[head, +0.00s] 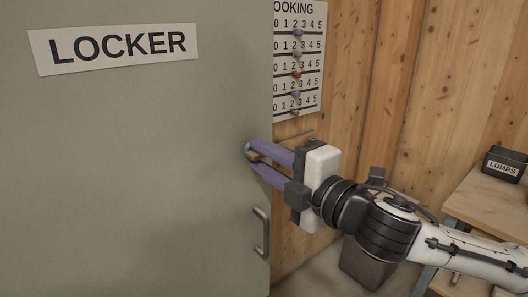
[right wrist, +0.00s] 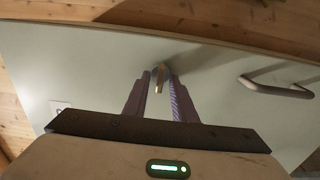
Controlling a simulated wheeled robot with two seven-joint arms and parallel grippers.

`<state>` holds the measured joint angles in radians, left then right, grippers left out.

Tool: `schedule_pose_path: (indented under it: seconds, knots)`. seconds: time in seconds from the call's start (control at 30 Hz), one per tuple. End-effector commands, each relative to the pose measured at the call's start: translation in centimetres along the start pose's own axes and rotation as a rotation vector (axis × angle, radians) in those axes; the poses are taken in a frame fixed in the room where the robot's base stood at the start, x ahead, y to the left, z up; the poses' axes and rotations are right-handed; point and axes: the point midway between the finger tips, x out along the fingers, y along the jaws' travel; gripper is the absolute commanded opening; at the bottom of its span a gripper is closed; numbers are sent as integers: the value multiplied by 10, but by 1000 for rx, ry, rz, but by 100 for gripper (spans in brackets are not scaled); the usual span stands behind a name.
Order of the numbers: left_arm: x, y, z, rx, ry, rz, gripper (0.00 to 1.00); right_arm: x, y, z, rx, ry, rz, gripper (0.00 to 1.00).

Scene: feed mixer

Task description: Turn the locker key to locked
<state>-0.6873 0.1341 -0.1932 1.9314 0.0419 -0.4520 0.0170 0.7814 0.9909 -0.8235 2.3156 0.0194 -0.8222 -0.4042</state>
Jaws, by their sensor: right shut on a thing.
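The grey-green locker door (head: 130,180) fills the left of the head view, with a LOCKER sign (head: 118,48) on it. My right gripper (head: 254,158) reaches in from the right, its purple fingers at the door's right edge. The fingers are shut on the key, a small brass-coloured piece (right wrist: 159,78) between the fingertips in the right wrist view. Its lock is mostly hidden behind the fingertips, so I cannot tell which way the key is turned. My left gripper does not show.
A bar handle (head: 262,232) sits on the door below the gripper; it also shows in the right wrist view (right wrist: 276,87). A chart with coloured pegs (head: 298,60) hangs on the wooden wall. A LUMPS bin (head: 504,165) stands on a wooden bench at right.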

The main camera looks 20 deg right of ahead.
Motion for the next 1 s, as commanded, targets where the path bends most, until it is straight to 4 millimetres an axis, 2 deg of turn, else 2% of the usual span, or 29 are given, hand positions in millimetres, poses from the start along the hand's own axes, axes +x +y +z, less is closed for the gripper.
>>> schedule_pose_path:
  seconds: [0.53,0.57,0.67,1.0]
  knots:
    - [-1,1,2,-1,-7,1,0,0,0,1,-28,-1,0,2]
    - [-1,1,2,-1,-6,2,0,0,0,1,-28,-1,0,26]
    - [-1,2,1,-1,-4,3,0,0,0,1,-28,-1,0,42]
    - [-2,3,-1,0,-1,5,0,0,0,0,-26,2,0,42]
